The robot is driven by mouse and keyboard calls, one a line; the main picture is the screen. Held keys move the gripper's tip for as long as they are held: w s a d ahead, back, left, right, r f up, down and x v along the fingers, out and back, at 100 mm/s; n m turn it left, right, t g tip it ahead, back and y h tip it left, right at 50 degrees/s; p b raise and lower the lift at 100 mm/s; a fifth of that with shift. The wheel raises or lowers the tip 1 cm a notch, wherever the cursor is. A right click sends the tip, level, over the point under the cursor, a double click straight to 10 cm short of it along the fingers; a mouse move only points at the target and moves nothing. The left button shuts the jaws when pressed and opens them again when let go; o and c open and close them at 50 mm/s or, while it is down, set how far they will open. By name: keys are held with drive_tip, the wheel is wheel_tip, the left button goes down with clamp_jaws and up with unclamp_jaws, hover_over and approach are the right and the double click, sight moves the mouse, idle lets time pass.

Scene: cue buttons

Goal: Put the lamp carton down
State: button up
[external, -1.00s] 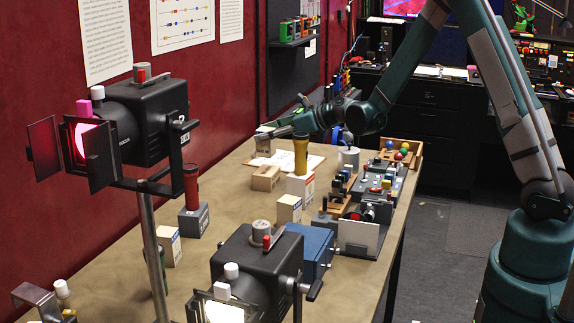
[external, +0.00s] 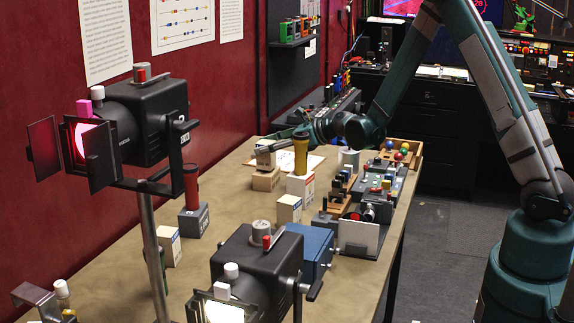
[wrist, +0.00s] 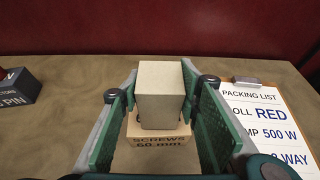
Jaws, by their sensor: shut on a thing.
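My gripper (wrist: 160,96) is shut on a pale, plain-sided lamp carton (wrist: 160,80), with one green finger pad on each side of it. In the external view, my gripper (external: 266,150) holds the carton (external: 265,160) upright at the far left of the table. A brown carton marked "SCREWS 60 mm" (wrist: 150,140) lies directly below it; it also shows in the external view (external: 265,181). The held carton hides part of the screws carton's top. I cannot tell whether the two touch.
A packing-list clipboard (wrist: 262,122) lies right of the screws carton. A yellow tube (external: 301,155) stands on a white carton (external: 301,187) nearby. Another white carton (external: 289,209) stands nearer the camera. A grey block (wrist: 15,90) is at left. Bare table lies between.

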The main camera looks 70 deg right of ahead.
drive_tip(key=shift+f, duration=0.35)
drive_tip(key=shift+f, duration=0.15)
drive_tip(key=o, duration=0.9)
drive_tip(key=shift+r, duration=0.2)
drive_tip(key=v, duration=1.2)
idle(0.6)
